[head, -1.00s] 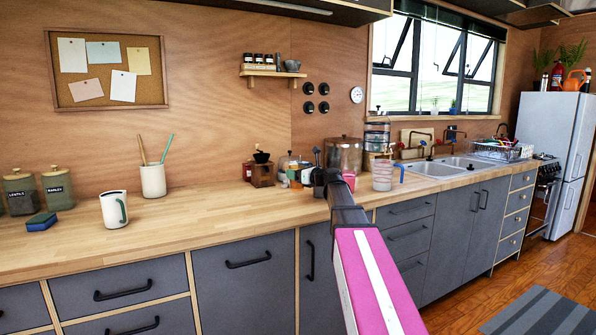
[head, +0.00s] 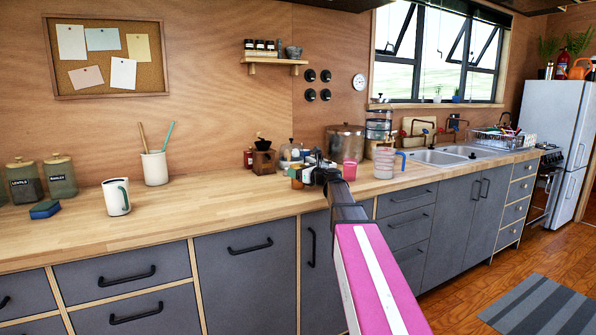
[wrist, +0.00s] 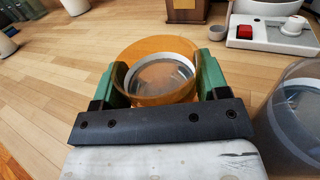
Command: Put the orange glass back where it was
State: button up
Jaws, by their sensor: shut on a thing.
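The orange glass (wrist: 160,50) is between the green fingers of my gripper (wrist: 162,75) in the wrist view. The fingers press on its two sides, and I look down into its round opening. In the head view my gripper (head: 312,172) is over the back part of the counter, left of the measuring jug. There the glass is small and mostly hidden by the gripper. I cannot tell whether its base touches the counter.
The wooden counter (head: 200,212) is clear to the left, up to a white mug (head: 116,198). A wooden grinder (head: 264,160) stands behind.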

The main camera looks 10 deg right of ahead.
jog(key=shift+f, duration=0.1)
jog(key=o, duration=1.2)
jog(key=shift+s+d, duration=0.15)
jog(key=shift+s, duration=0.05)
jog(key=v, duration=1.1)
jog(key=shift+s+d, duration=0.2)
